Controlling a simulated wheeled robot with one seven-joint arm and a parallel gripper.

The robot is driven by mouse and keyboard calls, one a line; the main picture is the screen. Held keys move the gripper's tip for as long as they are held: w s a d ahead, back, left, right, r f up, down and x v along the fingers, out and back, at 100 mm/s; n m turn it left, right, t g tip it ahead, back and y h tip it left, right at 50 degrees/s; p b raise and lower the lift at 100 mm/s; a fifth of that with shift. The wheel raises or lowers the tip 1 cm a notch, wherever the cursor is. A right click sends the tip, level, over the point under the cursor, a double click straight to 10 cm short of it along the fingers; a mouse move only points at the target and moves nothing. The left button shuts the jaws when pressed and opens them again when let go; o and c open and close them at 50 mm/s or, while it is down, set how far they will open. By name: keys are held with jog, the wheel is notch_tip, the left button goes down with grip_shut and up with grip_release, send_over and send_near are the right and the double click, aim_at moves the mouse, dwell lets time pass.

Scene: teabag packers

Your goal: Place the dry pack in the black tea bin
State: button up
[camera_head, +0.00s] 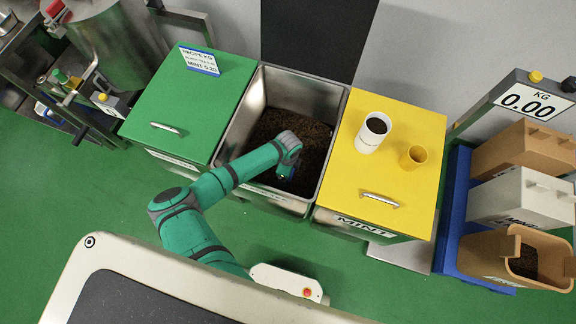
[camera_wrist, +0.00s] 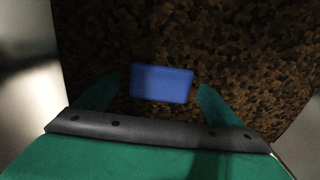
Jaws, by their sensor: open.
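The dry pack (camera_wrist: 162,84), a small blue block, shows in the wrist view against dark brown leaves and seems to lie on them. My gripper (camera_wrist: 157,86) is open, with one green finger on each side of the pack and a gap between pack and fingers. In the head view my gripper (camera_head: 287,170) reaches down into the open metal bin (camera_head: 328,92) in the middle, which holds the dark leaves (camera_head: 275,128). This looks like the black tea bin, but its front label is not readable. The arm hides part of the leaves there.
A closed green bin (camera_head: 190,95) stands left, a closed yellow mint bin (camera_head: 395,135) right. A white cup (camera_head: 372,135) and a yellow cup (camera_head: 414,157) stand on the yellow lid. Tubs on a blue platform (camera_head: 455,215) stand far right, beside a scale display reading 0.00 (camera_head: 533,102).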

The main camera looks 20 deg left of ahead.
notch_tip(320, 180, up, 12)
dwell(0.6)
jog(key=shift+r, duration=0.1)
